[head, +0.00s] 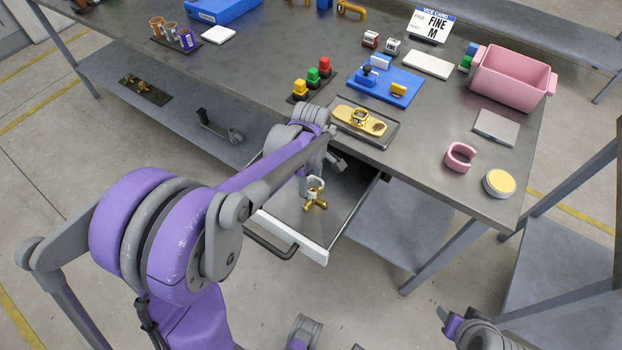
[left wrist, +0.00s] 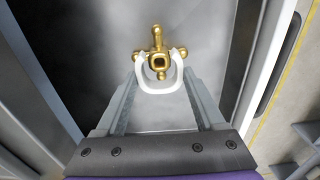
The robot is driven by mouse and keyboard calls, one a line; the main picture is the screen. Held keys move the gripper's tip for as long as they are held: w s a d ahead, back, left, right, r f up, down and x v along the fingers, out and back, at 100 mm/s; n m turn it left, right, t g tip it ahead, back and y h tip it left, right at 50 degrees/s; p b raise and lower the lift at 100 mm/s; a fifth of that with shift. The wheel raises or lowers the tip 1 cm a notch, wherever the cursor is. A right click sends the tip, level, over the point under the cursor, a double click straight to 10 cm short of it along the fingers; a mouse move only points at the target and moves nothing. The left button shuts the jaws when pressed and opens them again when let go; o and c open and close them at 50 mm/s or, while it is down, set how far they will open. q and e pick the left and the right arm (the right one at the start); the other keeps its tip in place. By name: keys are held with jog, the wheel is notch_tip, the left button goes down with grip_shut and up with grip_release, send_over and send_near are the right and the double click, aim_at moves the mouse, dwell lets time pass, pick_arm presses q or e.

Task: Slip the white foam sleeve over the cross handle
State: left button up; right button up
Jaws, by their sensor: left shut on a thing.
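The white foam sleeve (left wrist: 161,87) is a U-shaped piece between the fingertips of my left gripper (left wrist: 160,76), which is shut on it. Its open side faces the gold cross handle (left wrist: 157,41). In the left wrist view the handle's square-holed hub lies at the sleeve's mouth; whether they touch or differ in height I cannot tell. In the head view the sleeve (head: 316,183) appears small, just above the cross handle (head: 315,197), over the open drawer (head: 335,222). My right gripper (head: 446,316) shows at the bottom right, away from the bench; its jaws are unclear.
The drawer's walls and front stand close around the handle. On the bench (head: 510,208) above are a tray with a gold plate (head: 372,125), a pink C-shaped piece (head: 451,160), a round yellow-topped tin (head: 499,183), a pink bin (head: 510,85) and a blue board (head: 375,92).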

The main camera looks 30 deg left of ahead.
pick_arm(q)
jog(key=shift+f, duration=0.15)
jog(key=shift+f+b, duration=0.65)
jog(key=shift+f, duration=0.1)
jog(key=shift+f, duration=0.15)
dwell(0.7)
jog(key=o, duration=1)
jog(key=shift+c, duration=0.2)
notch_tip(320, 180, up, 5)
jog(key=p, duration=0.3)
